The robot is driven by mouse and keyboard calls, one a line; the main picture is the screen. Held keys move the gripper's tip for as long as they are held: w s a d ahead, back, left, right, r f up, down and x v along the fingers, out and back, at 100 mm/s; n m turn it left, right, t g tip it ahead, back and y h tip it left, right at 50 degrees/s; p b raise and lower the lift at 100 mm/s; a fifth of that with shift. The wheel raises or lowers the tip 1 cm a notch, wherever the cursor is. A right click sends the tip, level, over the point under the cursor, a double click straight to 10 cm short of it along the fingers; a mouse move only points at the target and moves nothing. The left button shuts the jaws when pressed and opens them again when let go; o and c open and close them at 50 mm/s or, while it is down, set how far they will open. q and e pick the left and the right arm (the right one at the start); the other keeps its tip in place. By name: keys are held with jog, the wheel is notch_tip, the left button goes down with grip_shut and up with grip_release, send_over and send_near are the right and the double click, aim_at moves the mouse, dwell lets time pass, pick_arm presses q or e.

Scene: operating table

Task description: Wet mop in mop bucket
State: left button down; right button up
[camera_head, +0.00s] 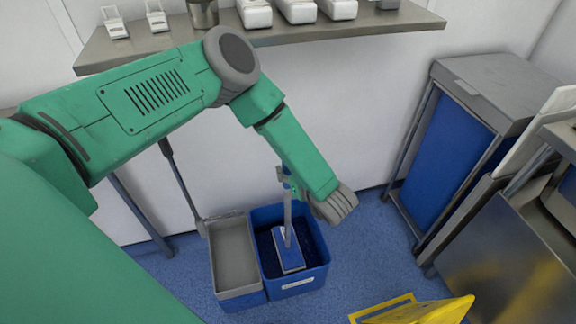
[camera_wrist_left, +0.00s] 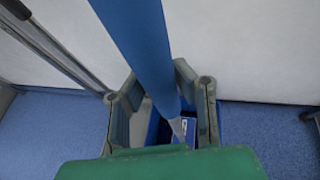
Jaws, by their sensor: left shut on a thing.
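The mop (camera_head: 290,250) has a blue and grey handle and a flat blue and white head. Its head is inside the blue mop bucket (camera_head: 318,271) in the head view, low between the walls. My left gripper (camera_head: 288,183) is shut on the mop's handle above the bucket. In the left wrist view, the blue handle (camera_wrist_left: 140,45) passes between the fingers of my left gripper (camera_wrist_left: 160,105), and a little of the bucket shows below. The handle's upper part is hidden behind my arm in the head view. My right gripper is not in view.
A grey tray (camera_head: 233,292) adjoins the bucket on the left. A yellow object (camera_head: 420,311) lies at the front right. A blue cabinet (camera_head: 445,150) and a metal unit (camera_head: 510,270) stand right. A shelf (camera_head: 270,36) runs along the wall. Some blue floor around the bucket is clear.

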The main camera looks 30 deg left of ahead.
aim_at(289, 198)
pick_arm(q)
notch_tip(289, 198, down, 11)
jog(key=b, duration=0.7)
jog(key=shift+f, duration=0.5)
dwell(0.3)
jog(key=shift+f, duration=0.1)
dwell(1.1)
jog(key=shift+s, duration=0.1)
notch_tip(289, 198, up, 27)
jog(key=p, duration=2.4)
